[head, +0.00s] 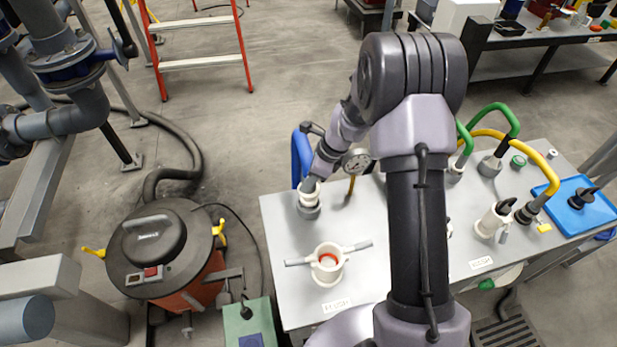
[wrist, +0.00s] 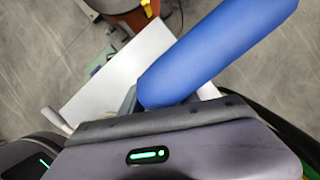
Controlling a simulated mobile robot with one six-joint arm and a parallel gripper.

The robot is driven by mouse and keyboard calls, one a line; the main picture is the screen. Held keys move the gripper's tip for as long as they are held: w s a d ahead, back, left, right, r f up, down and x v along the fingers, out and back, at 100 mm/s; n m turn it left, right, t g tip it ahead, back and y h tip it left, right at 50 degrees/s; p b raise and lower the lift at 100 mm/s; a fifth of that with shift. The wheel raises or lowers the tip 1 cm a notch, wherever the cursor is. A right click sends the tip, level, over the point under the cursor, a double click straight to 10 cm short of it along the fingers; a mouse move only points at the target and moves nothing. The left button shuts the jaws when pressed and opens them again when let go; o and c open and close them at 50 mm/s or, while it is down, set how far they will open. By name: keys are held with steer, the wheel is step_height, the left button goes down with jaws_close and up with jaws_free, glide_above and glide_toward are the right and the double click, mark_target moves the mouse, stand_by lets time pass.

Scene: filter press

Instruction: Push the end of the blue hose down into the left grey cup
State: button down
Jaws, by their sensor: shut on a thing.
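The blue hose (head: 301,158) rises in an arc behind my wrist at the left back of the table. It fills much of the wrist view (wrist: 215,50), running from my jaws to the upper right. My gripper (head: 313,182) is shut on the hose near its end; the wrist housing hides most of the jaws. Below the gripper is the hose's pale end fitting (head: 308,196), upright at the left grey cup (head: 309,212). The fitting overlaps the cup's mouth; I cannot tell how deep it sits.
A pale coupling (head: 328,275) with two spread levers and a red inside stands in front of the cup. A gauge (head: 356,160) is close right of my wrist. Green (head: 507,116) and yellow (head: 546,172) hoses stand at right. Bare tabletop (head: 281,225) lies left.

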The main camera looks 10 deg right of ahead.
steer(key=shift+f+b, duration=1.95)
steer(key=shift+f, duration=0.6)
steer(key=c, duration=0.8)
jaws_free()
steer(key=p+v, duration=0.7)
steer(key=v, duration=1.1)
steer(key=s+a+r+n+t+h+b, duration=0.1)
steer(key=s+a+r+n, duration=0.2)
steer(key=r, duration=0.2)
steer(key=s+a+r+n+b, duration=0.1)
steer(key=s+a+r+n, duration=0.1)
steer(key=r+n, duration=0.15)
steer(key=s+a+r+n+t, duration=0.1)
steer(key=s+r+n, duration=0.1)
steer(key=s+n, duration=0.2)
steer(key=s+a+r+n+t+b, duration=0.1)
steer(key=s+n, duration=0.3)
steer(key=s, duration=0.5)
steer(key=s+a+r+n+h+b, duration=0.1)
steer(key=s+a+r+n, duration=0.2)
steer(key=s, duration=0.4)
steer(key=shift+s+a+r+n+t, duration=0.15)
steer(key=shift+n+t, duration=0.25)
steer(key=shift+n, duration=0.45)
